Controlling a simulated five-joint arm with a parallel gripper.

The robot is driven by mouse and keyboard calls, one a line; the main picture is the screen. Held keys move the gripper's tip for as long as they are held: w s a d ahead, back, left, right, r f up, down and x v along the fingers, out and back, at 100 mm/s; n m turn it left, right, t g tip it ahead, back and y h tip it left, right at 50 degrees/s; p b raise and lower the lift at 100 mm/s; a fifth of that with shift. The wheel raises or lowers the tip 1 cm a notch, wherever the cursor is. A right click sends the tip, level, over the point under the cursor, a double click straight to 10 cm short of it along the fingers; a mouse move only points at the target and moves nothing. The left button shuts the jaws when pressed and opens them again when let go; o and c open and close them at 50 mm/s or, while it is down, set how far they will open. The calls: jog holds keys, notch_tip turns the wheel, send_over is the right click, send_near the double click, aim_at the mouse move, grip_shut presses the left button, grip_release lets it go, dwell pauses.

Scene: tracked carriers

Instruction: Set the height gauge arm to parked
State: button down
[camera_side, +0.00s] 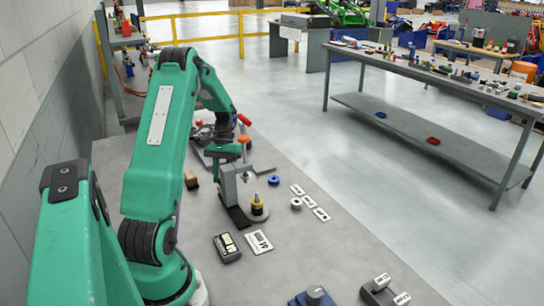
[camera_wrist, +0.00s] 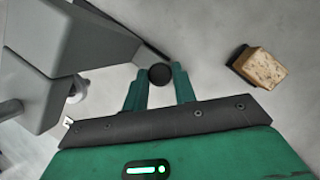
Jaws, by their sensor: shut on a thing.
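In the wrist view, a dark round knob (camera_wrist: 160,74) sits between the two green fingertips of my gripper (camera_wrist: 160,80), at the end of a thin dark bar (camera_wrist: 140,40). My gripper is shut on this knob. A large grey body (camera_wrist: 75,35) fills the left of that view, close beside my gripper. In the side view, a grey upright stand (camera_side: 229,184) on a dark base, seemingly the height gauge, stands just below my gripper (camera_side: 220,158). The knob and the fingertips cannot be made out there, and the setting of the gauge arm cannot be read.
A tan block (camera_wrist: 262,67) lies right of my gripper in the wrist view. An orange knob (camera_side: 243,139) rises close behind.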

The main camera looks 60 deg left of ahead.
jog(key=shift+w+a, duration=0.2)
jog(key=shift+a, duration=1.65)
jog(key=c, duration=1.1)
grip_release()
jog(key=shift+c, duration=0.2)
jog(key=shift+s, duration=0.1)
jog(key=v, duration=0.7)
jog(key=shift+r, duration=0.45)
